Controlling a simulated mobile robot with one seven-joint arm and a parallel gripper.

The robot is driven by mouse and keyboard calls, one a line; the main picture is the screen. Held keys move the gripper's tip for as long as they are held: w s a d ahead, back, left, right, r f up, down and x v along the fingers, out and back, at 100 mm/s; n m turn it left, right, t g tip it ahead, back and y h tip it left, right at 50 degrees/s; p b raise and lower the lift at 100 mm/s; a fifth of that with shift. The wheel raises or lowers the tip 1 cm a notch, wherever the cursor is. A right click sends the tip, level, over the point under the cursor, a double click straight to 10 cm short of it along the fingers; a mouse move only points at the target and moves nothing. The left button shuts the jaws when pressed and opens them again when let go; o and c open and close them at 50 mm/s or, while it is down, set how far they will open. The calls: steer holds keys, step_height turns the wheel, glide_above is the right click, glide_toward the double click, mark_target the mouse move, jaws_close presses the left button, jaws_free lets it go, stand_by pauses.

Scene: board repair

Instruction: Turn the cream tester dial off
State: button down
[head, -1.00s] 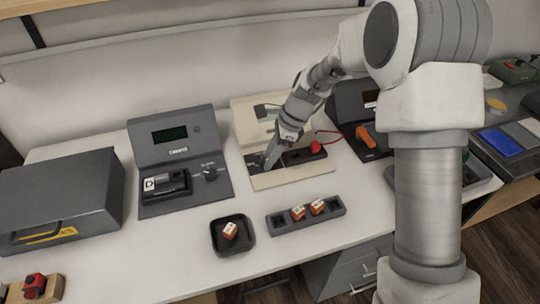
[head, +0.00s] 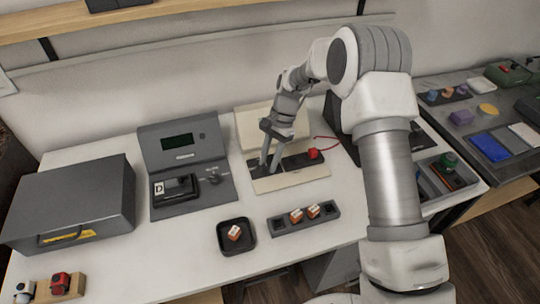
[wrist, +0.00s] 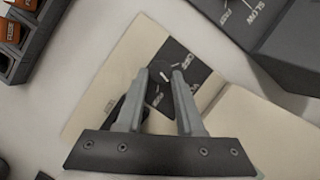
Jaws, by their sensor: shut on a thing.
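The cream tester (head: 290,184) stands mid-bench, with a pale sloped back and a dark panel across its base. My gripper (head: 267,165) reaches down to the left part of that panel. In the wrist view the black round dial (wrist: 160,70) sits between my fingertips (wrist: 160,75), on a dark plate with white lettering. The fingers are shut on the dial, one on each side. The lettering is too blurred to read the dial's setting surely. The fingers hide the dial in the head view.
A red plug (head: 313,154) with a red cable sits at the panel's right. A grey tester (head: 184,150) with its own knob stands left. A holder (head: 330,214) with orange-white blocks and a black tray (head: 222,241) lie in front. Bare bench lies between.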

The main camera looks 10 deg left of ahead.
steer(key=n, duration=0.1)
steer(key=n+h+p, duration=0.1)
steer(key=n, duration=0.1)
steer(key=shift+w+a+r+n, duration=0.1)
steer(key=shift+w+a+n, duration=0.1)
steer(key=shift+n, duration=0.1)
steer(key=n+h, duration=0.1)
steer(key=n, duration=0.2)
steer(key=shift+a+n+h+p, duration=0.25)
steer(key=shift+n+h+p, duration=0.05)
steer(key=shift+h, duration=0.1)
steer(key=n, duration=0.1)
steer(key=n+h, duration=0.1)
steer(key=n, duration=0.1)
steer(key=shift+s+a+n, duration=0.1)
steer(key=shift+a+n, duration=0.1)
steer(key=shift+n, duration=0.1)
steer(key=shift+s+a+n+t+h, duration=0.15)
steer(key=shift+n+h, duration=0.2)
steer(key=shift+n, duration=0.55)
steer(key=shift+w+n+t+h, duration=0.15)
steer(key=shift+n+h, duration=0.2)
steer(key=shift+n, duration=0.55)
steer(key=shift+s, duration=0.1)
steer(key=c, duration=0.5)
jaws_free()
steer(key=shift+c, duration=0.2)
steer(key=p+v, duration=0.2)
steer(key=v, duration=1)
